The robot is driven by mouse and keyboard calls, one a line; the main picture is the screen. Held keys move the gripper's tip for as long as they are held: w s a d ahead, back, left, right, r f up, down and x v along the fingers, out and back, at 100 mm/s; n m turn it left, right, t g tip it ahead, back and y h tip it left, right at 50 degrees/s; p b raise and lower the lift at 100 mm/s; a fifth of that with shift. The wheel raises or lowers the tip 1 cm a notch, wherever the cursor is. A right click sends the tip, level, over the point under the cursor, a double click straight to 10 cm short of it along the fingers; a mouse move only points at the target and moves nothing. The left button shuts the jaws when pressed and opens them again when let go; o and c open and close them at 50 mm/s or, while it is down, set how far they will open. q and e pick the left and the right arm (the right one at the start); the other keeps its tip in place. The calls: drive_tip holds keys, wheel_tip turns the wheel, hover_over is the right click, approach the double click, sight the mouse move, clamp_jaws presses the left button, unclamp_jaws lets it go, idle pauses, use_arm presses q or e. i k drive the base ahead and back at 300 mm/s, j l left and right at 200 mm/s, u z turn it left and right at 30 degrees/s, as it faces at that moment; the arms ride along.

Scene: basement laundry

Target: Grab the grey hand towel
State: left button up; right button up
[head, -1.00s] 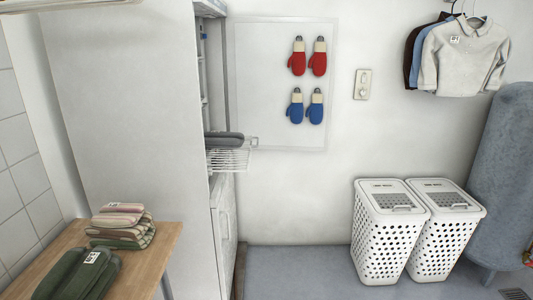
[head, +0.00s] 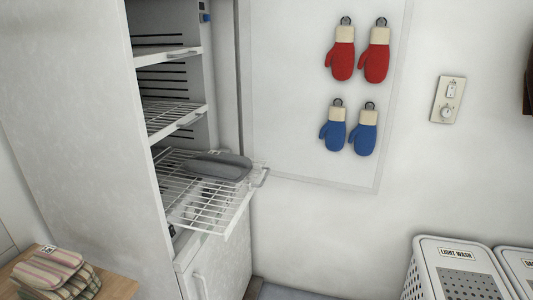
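The grey hand towel (head: 217,166) lies folded on a pulled-out white wire shelf (head: 197,213) of a tall white cabinet in the head view. It rests toward the back right part of the shelf, and bare wires show in front of it. Neither of my grippers is in the head view, so I cannot tell how they stand relative to the towel.
The cabinet side (head: 75,100) is a tall wall left of the shelf. More wire shelves (head: 165,118) sit above. A wooden table with striped folded towels (head: 55,270) is at lower left. White hampers (head: 455,270) stand at lower right. Mittens hang on the wall panel (head: 290,100).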

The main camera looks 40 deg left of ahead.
sight(215, 164)
drive_tip(key=i+u, duration=0.45)
drive_tip(key=i+l+u, duration=0.1)
drive_tip(key=i+u, duration=0.3)
drive_tip(key=i+l+u, duration=0.25)
drive_tip(key=u, duration=0.2)
drive_tip(key=i, duration=0.1)
